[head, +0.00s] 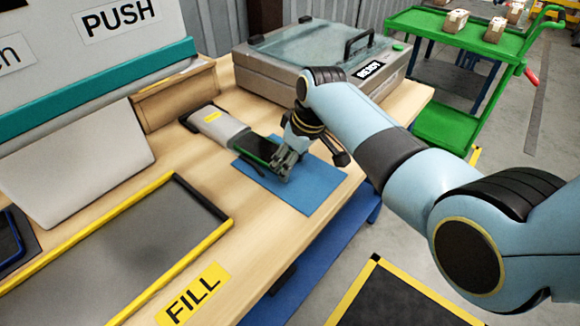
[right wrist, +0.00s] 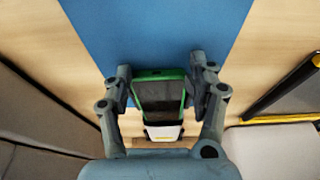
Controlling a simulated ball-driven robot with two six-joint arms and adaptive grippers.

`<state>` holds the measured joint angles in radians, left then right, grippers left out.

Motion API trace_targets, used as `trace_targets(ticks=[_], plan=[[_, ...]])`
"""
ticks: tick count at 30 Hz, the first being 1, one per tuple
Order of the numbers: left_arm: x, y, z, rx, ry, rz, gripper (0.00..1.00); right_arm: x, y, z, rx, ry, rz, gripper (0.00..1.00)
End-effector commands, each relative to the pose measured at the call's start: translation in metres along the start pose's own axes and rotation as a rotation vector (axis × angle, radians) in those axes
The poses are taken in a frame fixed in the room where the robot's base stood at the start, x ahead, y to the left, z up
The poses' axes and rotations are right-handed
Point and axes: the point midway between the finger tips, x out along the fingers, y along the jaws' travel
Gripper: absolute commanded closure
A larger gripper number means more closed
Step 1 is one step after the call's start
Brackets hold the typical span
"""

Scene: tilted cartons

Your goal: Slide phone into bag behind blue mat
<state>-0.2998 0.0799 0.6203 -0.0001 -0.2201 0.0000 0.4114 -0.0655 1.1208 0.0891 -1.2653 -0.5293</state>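The phone (head: 257,149), dark with a green edge, lies low over the far-left part of the blue mat (head: 315,187). My right gripper (head: 283,160) has its fingers on either side of the phone's near end. In the right wrist view the phone (right wrist: 158,93) sits between the two fingers (right wrist: 160,80), which appear to press on its sides. I cannot tell whether the phone's tip is inside. My left gripper is not in view.
A grey case with a glass lid (head: 290,85) stands behind the mat to the right. A cardboard box (head: 175,95) and a tilted grey panel (head: 75,160) are left of the bag. A yellow-edged tray (head: 130,240) lies front left. A green cart (head: 450,45) stands beyond.

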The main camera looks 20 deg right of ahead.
Motion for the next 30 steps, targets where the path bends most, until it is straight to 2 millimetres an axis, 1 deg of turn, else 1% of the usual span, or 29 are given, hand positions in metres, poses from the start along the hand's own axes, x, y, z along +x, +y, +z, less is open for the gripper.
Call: trace_targets(ticks=[22,30], plan=[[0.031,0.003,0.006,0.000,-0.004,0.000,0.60,0.015,0.000,-0.042,0.000,0.003,0.000,0.42],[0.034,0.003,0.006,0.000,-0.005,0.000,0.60,0.015,0.000,-0.048,0.000,0.003,0.000,0.42]])
